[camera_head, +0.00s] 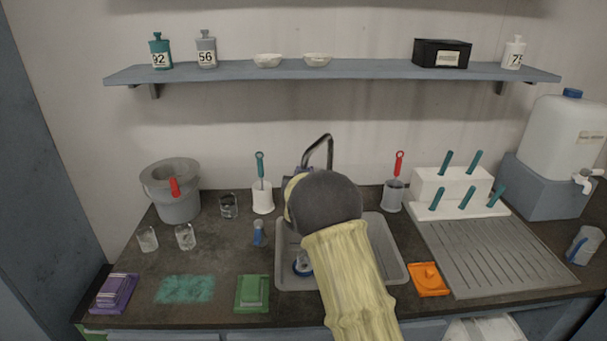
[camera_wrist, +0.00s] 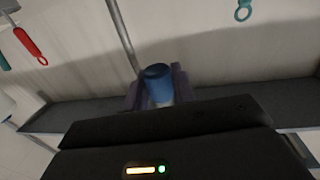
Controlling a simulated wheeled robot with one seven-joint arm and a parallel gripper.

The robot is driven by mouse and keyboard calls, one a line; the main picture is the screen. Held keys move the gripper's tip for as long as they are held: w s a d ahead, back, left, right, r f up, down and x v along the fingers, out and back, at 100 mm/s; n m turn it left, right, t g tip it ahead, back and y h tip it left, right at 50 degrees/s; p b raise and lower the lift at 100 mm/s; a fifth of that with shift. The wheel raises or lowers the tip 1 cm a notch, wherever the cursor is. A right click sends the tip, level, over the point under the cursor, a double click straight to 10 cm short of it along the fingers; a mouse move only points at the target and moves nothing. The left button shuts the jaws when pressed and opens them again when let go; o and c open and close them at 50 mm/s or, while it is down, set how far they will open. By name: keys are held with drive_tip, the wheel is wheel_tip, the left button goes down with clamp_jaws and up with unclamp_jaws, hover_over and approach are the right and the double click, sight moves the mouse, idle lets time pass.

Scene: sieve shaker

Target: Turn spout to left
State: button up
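The sink faucet's thin dark spout (camera_head: 318,138) arches above the back of the sink (camera_head: 403,262). My wrist hides the faucet's lower part in the head view. A slim pipe (camera_wrist: 122,35) also shows in the wrist view, running down to a blue cylindrical piece (camera_wrist: 158,80). My gripper (camera_wrist: 157,93) has its dark purple fingers on either side of this blue piece. Whether they press on it is unclear. In the head view the fingers are mostly hidden behind my wrist, close to the faucet.
A white holder with a teal brush (camera_head: 261,180) stands left of the faucet, and a red brush (camera_head: 399,165) stands right. A blue-grey shelf (camera_head: 230,72) runs above. A grey bucket (camera_head: 175,190) and glasses occupy the left counter; a drainboard (camera_head: 475,255) lies right.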

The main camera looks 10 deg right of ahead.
drive_tip(key=o, duration=0.4)
drive_tip(key=shift+w+a, duration=0.15)
drive_tip(key=shift+w, duration=0.05)
drive_tip(key=shift+r, duration=0.1)
drive_tip(key=shift+s, duration=0.1)
drive_tip(key=s+a, duration=0.1)
drive_tip(key=s, duration=0.4)
drive_tip(key=s+b, duration=0.1)
drive_tip(key=s, duration=0.5)
drive_tip(key=s+a+b, duration=0.1)
drive_tip(key=s, duration=0.5)
drive_tip(key=shift+s+a, duration=0.1)
drive_tip(key=shift+a, duration=0.2)
